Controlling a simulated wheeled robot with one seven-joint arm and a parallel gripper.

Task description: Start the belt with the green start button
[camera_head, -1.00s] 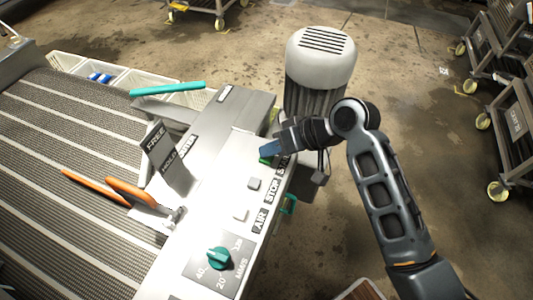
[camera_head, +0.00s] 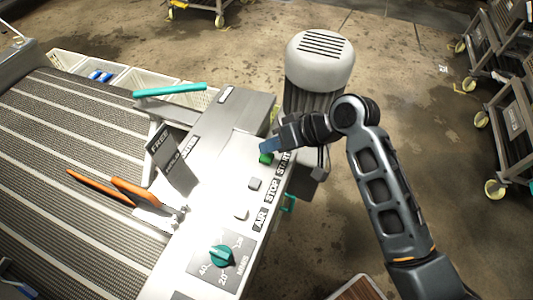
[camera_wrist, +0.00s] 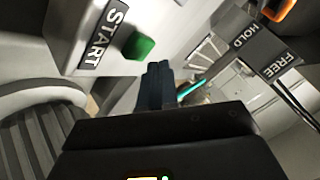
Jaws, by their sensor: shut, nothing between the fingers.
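The green start button (camera_head: 266,158) is on the light grey control panel (camera_head: 225,190), beside the START label (camera_head: 284,162). In the wrist view the green button (camera_wrist: 138,46) stands out from the panel face next to its START label (camera_wrist: 103,35). My gripper (camera_head: 268,146) is shut and empty, its blue fingertips just beyond the button in the head view. In the wrist view my gripper (camera_wrist: 158,72) is just right of and below the button, with a small gap in the picture. Whether they touch cannot be told from the head view.
The ribbed belt (camera_head: 70,150) lies left of the panel. A FREE/HOLD lever plate (camera_head: 172,165), an orange handle (camera_head: 130,192) and a green dial (camera_head: 220,256) are nearby. A motor (camera_head: 320,65) stands behind my gripper. STOP (camera_head: 272,190) and AIR labels mark grey buttons.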

